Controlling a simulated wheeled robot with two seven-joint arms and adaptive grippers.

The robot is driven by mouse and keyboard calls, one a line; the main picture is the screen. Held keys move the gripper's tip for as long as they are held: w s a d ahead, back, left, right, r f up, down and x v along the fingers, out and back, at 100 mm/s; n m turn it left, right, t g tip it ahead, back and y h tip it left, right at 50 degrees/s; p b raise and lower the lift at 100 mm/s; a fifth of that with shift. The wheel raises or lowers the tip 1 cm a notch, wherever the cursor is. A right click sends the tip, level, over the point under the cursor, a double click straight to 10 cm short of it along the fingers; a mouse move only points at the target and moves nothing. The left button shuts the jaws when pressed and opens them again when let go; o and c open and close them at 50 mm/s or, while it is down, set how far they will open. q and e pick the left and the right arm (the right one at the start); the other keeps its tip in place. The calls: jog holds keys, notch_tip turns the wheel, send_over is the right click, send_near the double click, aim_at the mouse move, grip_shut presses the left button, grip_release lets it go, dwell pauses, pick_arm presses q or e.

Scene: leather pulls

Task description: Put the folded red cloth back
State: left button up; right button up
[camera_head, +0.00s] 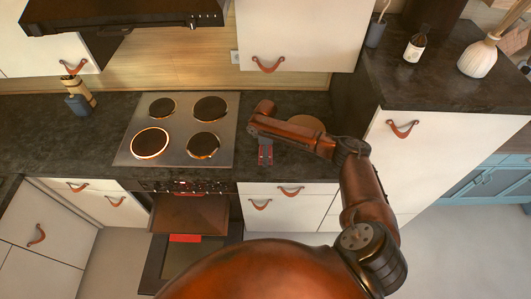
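A small bright red folded cloth (185,238) shows as a flat strip at the open oven, low in the picture. I cannot tell whether it lies on the door or hangs from an edge. My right arm comes in from the lower right and bends over the counter. Its gripper (265,160) points down over the counter just right of the cooktop, away from the cloth. The gripper shows small red and dark parts; its fingers are too small to tell open from shut. My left gripper is not in view.
The oven door (152,262) hangs open below the cooktop (178,128), whose rings glow orange. A round wooden board (308,122) lies partly behind my arm. Utensils in a holder (78,104) stand at left. A bottle (415,46) and white vase (478,60) stand on the right counter.

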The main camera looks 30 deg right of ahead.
notch_tip(320, 180, up, 12)
jog(key=b, duration=0.1)
dwell(0.4)
jog(key=shift+r, duration=0.1)
dwell(1.4)
